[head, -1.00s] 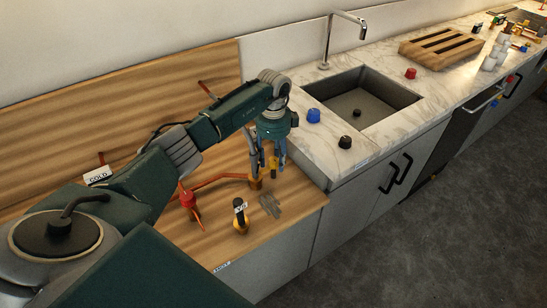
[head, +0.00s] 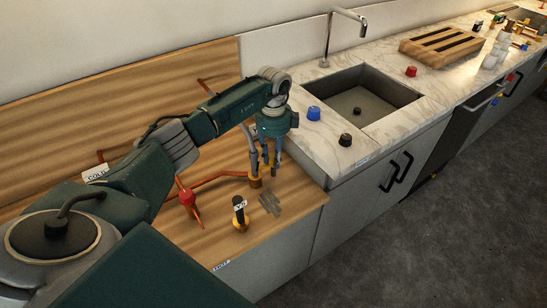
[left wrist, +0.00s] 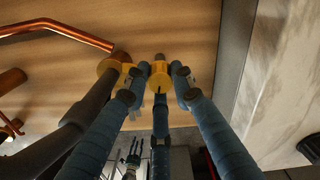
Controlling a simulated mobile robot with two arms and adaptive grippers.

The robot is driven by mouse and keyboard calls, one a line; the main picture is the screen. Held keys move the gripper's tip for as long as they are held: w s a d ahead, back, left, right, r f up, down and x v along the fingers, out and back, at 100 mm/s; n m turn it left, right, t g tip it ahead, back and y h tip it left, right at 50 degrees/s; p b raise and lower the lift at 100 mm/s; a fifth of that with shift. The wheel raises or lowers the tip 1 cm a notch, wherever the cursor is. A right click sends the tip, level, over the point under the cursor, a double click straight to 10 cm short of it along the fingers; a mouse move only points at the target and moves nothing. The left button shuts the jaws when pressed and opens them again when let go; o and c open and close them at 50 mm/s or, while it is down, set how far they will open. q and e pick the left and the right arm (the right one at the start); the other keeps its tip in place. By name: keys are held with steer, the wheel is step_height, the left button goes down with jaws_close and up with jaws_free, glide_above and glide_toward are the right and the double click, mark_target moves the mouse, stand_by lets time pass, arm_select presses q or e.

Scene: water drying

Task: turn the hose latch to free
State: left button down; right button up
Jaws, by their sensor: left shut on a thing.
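The yellow hose latch (left wrist: 158,75) sits between my left fingertips in the left wrist view. It sticks out from a yellow collar (left wrist: 112,66) at the end of a copper pipe. My left gripper (left wrist: 156,78) is shut on it, with fingers on both sides. In the head view my left gripper (head: 266,164) points down at the brass fitting (head: 255,181) on the wooden board, and its fingers partly hide the latch. A dark hose (left wrist: 88,110) runs from the collar beside the fingers. My right gripper is not in view.
A red-handled valve (head: 187,198) and a black-topped brass fitting (head: 240,215) with a tag stand nearby on the wooden counter (head: 215,245). Grey strips (head: 270,204) lie beside them. The sink (head: 362,95) is to the right, with blue (head: 313,113) and black (head: 346,140) knobs before it.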

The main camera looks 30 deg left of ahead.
mark_target(273, 157)
arm_select(q)
steer(key=m+b, duration=0.1)
steer(key=m, duration=0.3)
steer(key=shift+w+a+m, duration=0.1)
steer(key=shift+m, duration=0.2)
steer(key=m+b, duration=0.1)
steer(key=m, duration=0.2)
steer(key=shift+m+b, duration=0.3)
steer(key=shift+m, duration=0.1)
steer(key=m+b, duration=0.1)
steer(key=m, duration=0.2)
steer(key=shift+r+m+b, duration=0.15)
steer(key=shift+m+b, duration=0.35)
steer(key=shift+m, duration=1.4)
steer(key=c, duration=1.5)
jaws_free()
steer(key=shift+o, duration=0.2)
step_height(273, 157, up, 12)
